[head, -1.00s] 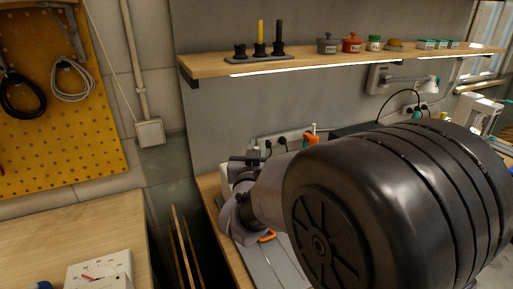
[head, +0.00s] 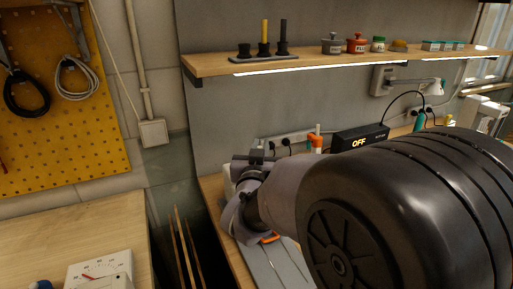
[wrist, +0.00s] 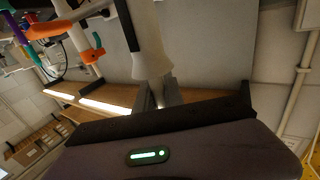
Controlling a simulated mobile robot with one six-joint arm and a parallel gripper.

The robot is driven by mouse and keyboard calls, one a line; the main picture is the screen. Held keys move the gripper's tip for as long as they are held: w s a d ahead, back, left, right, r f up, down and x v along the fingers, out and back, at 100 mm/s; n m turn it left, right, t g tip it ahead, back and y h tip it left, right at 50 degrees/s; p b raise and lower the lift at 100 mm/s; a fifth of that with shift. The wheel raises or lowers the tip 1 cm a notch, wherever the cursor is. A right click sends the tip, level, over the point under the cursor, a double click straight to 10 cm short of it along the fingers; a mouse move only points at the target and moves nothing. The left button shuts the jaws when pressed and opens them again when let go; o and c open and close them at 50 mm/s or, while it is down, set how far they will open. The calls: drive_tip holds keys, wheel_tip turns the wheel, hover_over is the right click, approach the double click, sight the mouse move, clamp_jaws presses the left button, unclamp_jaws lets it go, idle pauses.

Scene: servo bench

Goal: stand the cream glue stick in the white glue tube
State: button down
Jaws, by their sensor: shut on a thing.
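My gripper (head: 254,162) is beyond my dark arm, above the left end of the bench. In the wrist view my gripper (wrist: 158,98) is shut on a pale, off-white piece, which I take to be the cream glue stick (wrist: 148,45). It extends away from the fingers and looks wider near them. A slim white piece with an orange part (head: 316,143) stands at the back of the bench; it also shows in the wrist view (wrist: 93,50). I cannot tell whether it is the white glue tube. My arm hides much of the bench.
A shelf (head: 330,64) above the bench carries a black holder (head: 264,56) with a yellow and a black stick, and several small pots. A black box reading OFF (head: 360,138) stands at the back. A panel meter (head: 98,270) is on the left table.

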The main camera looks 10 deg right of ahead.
drive_tip(key=c, duration=1.4)
unclamp_jaws()
drive_tip(key=shift+o, duration=0.2)
drive_tip(key=b+v, duration=0.3)
drive_tip(key=v, duration=1.4)
drive_tip(key=shift+s+b, duration=0.25)
drive_tip(key=shift+b, duration=0.15)
drive_tip(key=shift+w, duration=0.1)
